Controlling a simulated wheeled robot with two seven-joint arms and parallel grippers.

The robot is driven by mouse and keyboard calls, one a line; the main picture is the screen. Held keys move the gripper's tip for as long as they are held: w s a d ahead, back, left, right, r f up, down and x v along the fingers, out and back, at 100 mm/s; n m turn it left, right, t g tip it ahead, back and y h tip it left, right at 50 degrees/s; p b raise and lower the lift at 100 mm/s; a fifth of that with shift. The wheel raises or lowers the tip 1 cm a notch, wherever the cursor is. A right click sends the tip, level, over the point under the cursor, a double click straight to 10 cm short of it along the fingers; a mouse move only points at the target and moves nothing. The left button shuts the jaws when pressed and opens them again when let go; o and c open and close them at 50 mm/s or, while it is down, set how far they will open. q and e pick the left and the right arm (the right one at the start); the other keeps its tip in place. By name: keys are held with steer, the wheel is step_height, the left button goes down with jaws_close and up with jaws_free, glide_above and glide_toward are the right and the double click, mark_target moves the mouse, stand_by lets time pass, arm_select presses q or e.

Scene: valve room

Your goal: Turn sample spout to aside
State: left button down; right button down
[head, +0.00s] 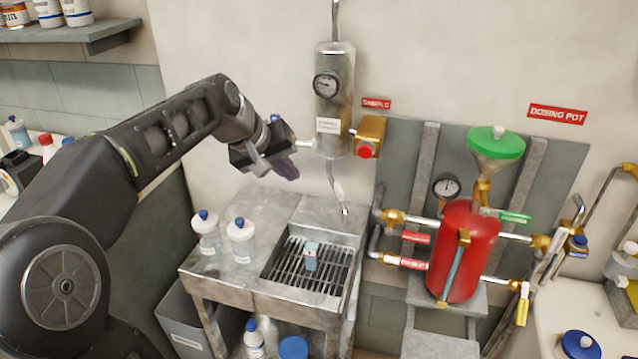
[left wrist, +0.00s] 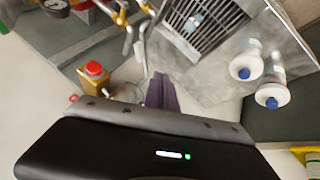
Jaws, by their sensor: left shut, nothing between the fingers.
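The sample spout (head: 338,188) is a thin pale pipe hanging from the bottom of the grey sample cylinder (head: 330,100) in the head view. My right gripper is not in view.
A brass valve with a red knob (head: 366,145) sits right of the cylinder. Two white bottles with blue caps (head: 241,240) stand on the left of the sink bench. The red dosing pot (head: 465,250) and its pipes fill the right.

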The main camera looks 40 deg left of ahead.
mark_target(342, 189)
arm_select(q)
steer(key=w+d+f+p, duration=0.2)
steer(key=w+d+f, duration=0.1)
steer(key=w+f, duration=0.5)
steer(key=shift+w+p, duration=0.4)
steer(key=shift+w, duration=0.1)
steer(key=shift+w+d, duration=0.45)
steer(key=shift+d, duration=0.2)
steer(key=shift+w+d, duration=0.4)
steer(key=shift+d, duration=0.2)
